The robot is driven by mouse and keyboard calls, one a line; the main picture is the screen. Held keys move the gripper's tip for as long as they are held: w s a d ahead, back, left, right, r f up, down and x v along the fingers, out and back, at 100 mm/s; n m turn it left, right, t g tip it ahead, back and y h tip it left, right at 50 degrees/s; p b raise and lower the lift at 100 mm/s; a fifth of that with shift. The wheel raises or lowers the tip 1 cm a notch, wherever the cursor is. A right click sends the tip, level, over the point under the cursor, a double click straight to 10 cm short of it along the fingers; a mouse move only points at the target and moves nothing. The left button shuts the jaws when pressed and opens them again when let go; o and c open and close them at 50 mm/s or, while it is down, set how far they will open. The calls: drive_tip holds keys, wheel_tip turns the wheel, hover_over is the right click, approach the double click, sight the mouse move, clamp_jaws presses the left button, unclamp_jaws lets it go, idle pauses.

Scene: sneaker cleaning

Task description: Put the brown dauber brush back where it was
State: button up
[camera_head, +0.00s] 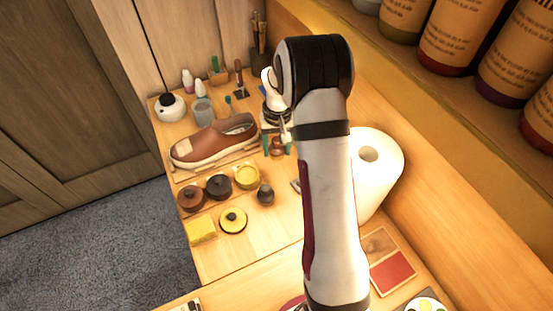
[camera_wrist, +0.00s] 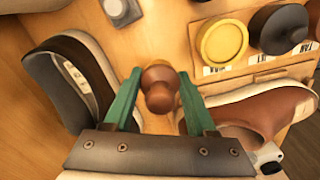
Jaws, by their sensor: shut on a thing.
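The brown dauber brush (camera_wrist: 158,88) shows in the wrist view as a rounded brown wooden handle between the green fingers of my gripper (camera_wrist: 159,74). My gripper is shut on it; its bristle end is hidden. In the head view my gripper (camera_head: 277,142) is past the middle of the bench, just right of a brown shoe (camera_head: 215,140), with the brown brush (camera_head: 277,150) low between the fingers. I cannot tell whether the brush touches the bench.
In the wrist view a dark shoe (camera_wrist: 70,85) is on the left and the brown shoe (camera_wrist: 255,110) on the right. Nearer on the bench are a yellow tin (camera_head: 246,176), dark tin (camera_head: 218,187) and yellow sponge (camera_head: 201,230). A white paper roll (camera_head: 385,165) stands right of my arm.

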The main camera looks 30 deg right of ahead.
sight(277, 158)
wheel_tip(277, 158, down, 4)
drive_tip(key=shift+f, duration=0.2)
drive_tip(key=o, duration=1.2)
drive_tip(key=shift+f, duration=0.1)
